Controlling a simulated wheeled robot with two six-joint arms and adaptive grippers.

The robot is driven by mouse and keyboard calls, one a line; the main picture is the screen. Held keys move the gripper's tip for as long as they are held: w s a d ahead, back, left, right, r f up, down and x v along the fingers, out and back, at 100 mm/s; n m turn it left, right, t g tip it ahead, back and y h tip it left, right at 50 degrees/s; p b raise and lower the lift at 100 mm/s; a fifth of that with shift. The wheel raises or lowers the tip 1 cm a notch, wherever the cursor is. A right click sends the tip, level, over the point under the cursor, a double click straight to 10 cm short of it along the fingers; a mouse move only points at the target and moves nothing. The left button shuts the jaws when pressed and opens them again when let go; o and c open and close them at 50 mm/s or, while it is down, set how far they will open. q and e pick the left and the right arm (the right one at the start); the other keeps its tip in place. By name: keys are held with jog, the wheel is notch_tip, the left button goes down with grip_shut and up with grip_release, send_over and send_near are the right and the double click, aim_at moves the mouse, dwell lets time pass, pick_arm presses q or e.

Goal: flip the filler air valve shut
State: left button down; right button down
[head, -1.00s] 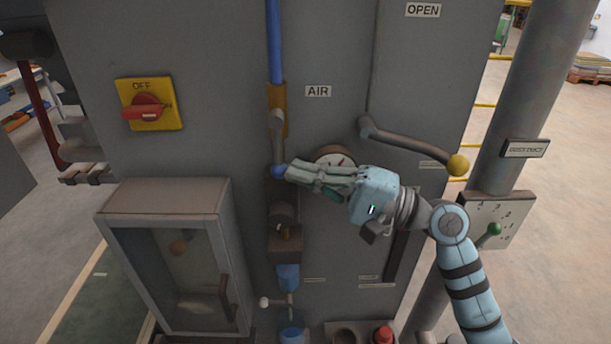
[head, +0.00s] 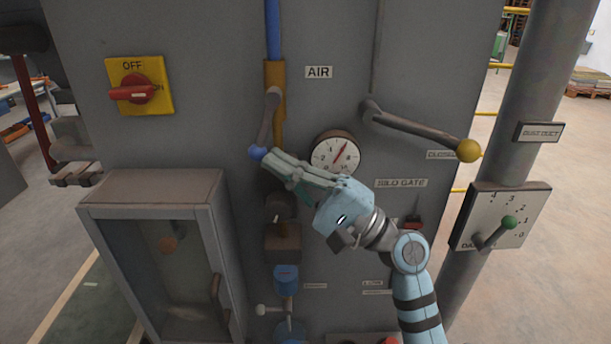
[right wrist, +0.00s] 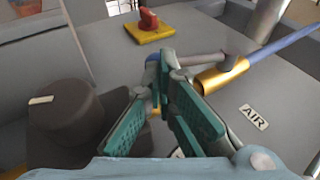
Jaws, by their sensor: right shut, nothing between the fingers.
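The air valve's grey lever (head: 268,118) hangs from its pivot on the brass pipe piece (head: 276,75), below the blue air pipe. It slants down and slightly left to a blue knob (head: 257,152). My right gripper (head: 270,160) is shut and empty, its fingertips at the right side of the knob, seemingly touching it. The AIR label (head: 318,72) is right of the pipe. My left gripper is not in view.
A pressure gauge (head: 335,153) sits just above my right fingers. The silo gate lever (head: 420,131) with a yellow knob is to the right. A red switch on a yellow plate (head: 160,87) is at left, above a glazed box (head: 150,190). A damper lever (head: 495,234) is far right.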

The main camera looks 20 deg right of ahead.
jog(key=shift+w+a+r, duration=0.1)
jog(key=shift+w+a, duration=0.05)
jog(key=shift+a, duration=0.5)
